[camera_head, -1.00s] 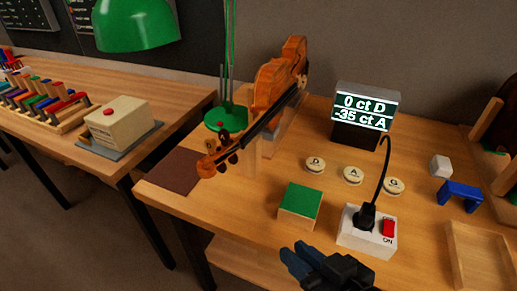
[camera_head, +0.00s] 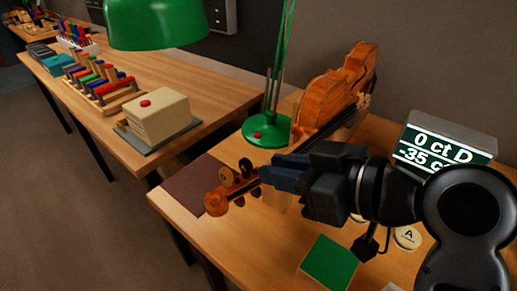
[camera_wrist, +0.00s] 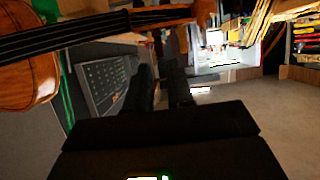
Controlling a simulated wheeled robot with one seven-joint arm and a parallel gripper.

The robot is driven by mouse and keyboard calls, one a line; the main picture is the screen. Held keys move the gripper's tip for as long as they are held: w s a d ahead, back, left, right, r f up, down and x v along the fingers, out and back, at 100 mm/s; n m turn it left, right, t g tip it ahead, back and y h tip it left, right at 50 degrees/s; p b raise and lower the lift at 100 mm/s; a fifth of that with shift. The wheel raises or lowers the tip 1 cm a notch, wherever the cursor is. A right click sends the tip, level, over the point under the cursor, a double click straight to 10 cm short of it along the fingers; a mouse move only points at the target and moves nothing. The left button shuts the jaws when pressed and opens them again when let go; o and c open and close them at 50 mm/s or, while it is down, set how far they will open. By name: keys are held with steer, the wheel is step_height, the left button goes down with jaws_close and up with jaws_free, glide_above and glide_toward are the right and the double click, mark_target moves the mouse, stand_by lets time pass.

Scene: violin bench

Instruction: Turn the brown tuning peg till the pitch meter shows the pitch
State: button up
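The violin (camera_head: 335,88) rests tilted on a wooden stand, its neck slanting down to a scroll (camera_head: 216,203) at the front left. Dark brown pegs (camera_head: 228,174) stick out of the pegbox. In the head view my gripper (camera_head: 266,177) is beside the pegbox, its fingertips close to the pegs; contact cannot be told. The wrist view shows a gap between my gripper's dark fingers (camera_wrist: 160,88), below the violin neck (camera_wrist: 90,25), with no peg clearly between them. The pitch meter (camera_head: 440,148) reads "0 ct D" and, partly hidden by my arm, "-35 c".
A green lamp (camera_head: 265,128) stands behind the pegbox. A green-topped block (camera_head: 328,262) and the A button (camera_head: 407,238) are at the front right. A brown mat (camera_head: 192,190) lies under the scroll. The left bench holds a box with a red button (camera_head: 160,115).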

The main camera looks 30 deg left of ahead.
mark_target(250, 164)
steer(key=p+x, duration=0.1)
steer(key=x, duration=0.6)
steer(key=shift+a+f, duration=0.15)
steer(key=shift+a, duration=0.1)
jaws_close()
